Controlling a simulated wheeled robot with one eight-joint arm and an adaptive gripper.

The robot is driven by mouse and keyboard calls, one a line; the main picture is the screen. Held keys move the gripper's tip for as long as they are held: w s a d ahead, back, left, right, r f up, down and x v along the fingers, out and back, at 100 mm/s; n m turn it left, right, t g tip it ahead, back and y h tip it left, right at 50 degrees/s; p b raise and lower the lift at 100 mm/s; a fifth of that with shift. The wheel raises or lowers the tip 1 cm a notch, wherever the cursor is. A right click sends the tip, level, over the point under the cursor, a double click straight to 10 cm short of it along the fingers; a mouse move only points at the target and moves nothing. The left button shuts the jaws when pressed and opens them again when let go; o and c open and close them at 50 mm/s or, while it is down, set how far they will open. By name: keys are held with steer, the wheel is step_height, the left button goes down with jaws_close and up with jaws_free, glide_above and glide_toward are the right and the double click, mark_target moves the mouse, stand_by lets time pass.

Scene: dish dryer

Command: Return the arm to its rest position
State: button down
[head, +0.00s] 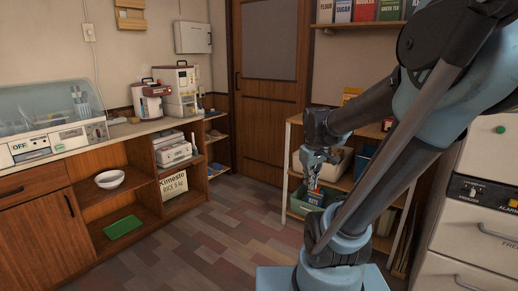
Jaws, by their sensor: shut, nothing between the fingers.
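My arm rises from its blue mount at the lower right of the head view. It is folded, with its upper links reaching to the top right. My gripper (316,160) hangs from the forearm's end in front of the shelf unit at the back right. It looks small and partly dark against the bins. The fingers are close together and nothing shows between them. The gripper is apart from the counter and the dish dryer.
The dish dryer (50,110) with its clear lid stands on the left counter. A white bowl (110,179) and a green tray (123,227) sit on the shelves below. A white freezer (478,210) stands at the right. The wooden floor (215,240) between is clear.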

steer(key=s+f+m, duration=0.5)
steer(key=s, duration=0.6)
steer(key=shift+s+d, duration=0.25)
steer(key=shift+s, duration=0.15)
